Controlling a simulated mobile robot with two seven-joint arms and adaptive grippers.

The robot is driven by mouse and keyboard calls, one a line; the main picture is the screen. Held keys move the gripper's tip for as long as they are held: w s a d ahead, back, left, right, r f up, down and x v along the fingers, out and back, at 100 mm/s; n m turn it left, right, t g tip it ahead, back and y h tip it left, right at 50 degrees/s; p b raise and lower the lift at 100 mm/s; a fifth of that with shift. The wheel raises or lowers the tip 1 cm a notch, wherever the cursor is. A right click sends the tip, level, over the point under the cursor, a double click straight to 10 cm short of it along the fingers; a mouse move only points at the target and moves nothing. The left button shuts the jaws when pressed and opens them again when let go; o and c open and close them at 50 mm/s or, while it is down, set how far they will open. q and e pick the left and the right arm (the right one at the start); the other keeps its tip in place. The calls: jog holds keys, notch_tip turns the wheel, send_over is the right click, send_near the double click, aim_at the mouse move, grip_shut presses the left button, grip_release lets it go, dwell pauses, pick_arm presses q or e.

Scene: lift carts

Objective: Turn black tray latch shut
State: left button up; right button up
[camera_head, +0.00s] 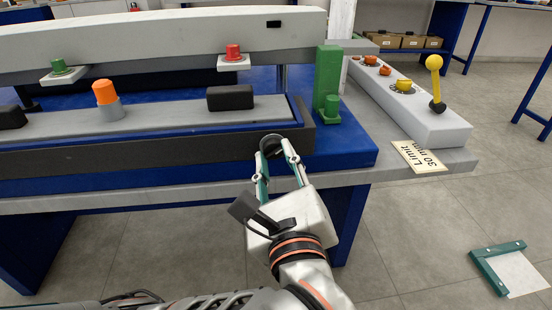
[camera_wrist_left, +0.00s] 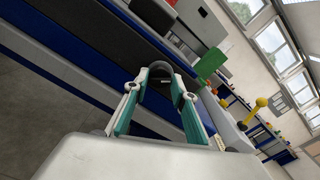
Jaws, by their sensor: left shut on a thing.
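The black tray (camera_head: 140,156) lies along the blue bench, its long dark front wall facing me. The latch, a round black knob (camera_head: 271,139), sits at the right end of that front wall; it also shows in the left wrist view (camera_wrist_left: 160,67). My left gripper (camera_head: 274,150) reaches up from below, its green-and-grey fingers closed around the latch. In the left wrist view the fingertips (camera_wrist_left: 160,78) touch the knob on both sides. The fingers partly hide the latch, and I cannot tell its turn angle. My right gripper is in neither view.
Inside the tray are a grey bar, an orange-topped cylinder (camera_head: 105,92) and black blocks (camera_head: 230,97). A green post (camera_head: 328,75) stands just right of the latch. Farther right is a white control box (camera_head: 430,122) with a yellow lever (camera_head: 435,75).

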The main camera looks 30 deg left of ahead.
pick_arm(q)
jog(key=n, duration=0.5)
jog(key=shift+n, duration=0.3)
jog(key=n, duration=0.4)
jog(key=shift+n, duration=0.3)
jog(key=o, duration=1.1)
